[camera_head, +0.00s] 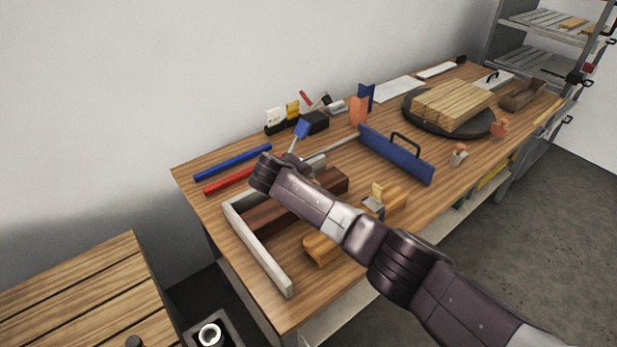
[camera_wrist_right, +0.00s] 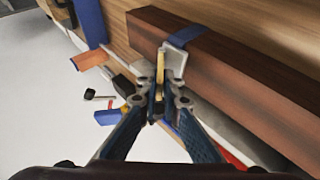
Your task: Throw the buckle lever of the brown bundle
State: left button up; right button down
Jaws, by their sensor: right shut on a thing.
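The brown bundle (camera_head: 332,182) is a dark reddish-brown wooden block on the bench, partly hidden by my right arm in the head view. In the right wrist view the brown bundle (camera_wrist_right: 235,75) has a blue strap (camera_wrist_right: 188,35) around it and a pale metal buckle (camera_wrist_right: 176,60) on its side. A yellow buckle lever (camera_wrist_right: 160,66) stands at the buckle. My right gripper (camera_wrist_right: 158,95) is shut on the lever beside the block. In the head view the right gripper is largely hidden by its own wrist above the bundle. My left gripper is not in view.
A pale angled frame (camera_head: 262,253) lies around the bundle's left side. A lighter wooden bundle (camera_head: 322,248) with its own yellow lever (camera_head: 377,189) lies nearer. A blue tool with a black handle (camera_head: 395,155) and a round dark tray (camera_head: 410,118) are farther right. Red and blue bars (camera_head: 232,162) lie behind.

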jog(key=shift+s+a+f+h, duration=0.15)
jog(key=shift+f+h, duration=0.1)
jog(key=shift+h, duration=0.05)
dwell(0.4)
jog(key=c, duration=2.1)
grip_release()
jog(key=shift+r, duration=0.1)
jog(key=v, duration=1.1)
jog(key=shift+s+a, duration=0.1)
jog(key=shift+s, duration=0.45)
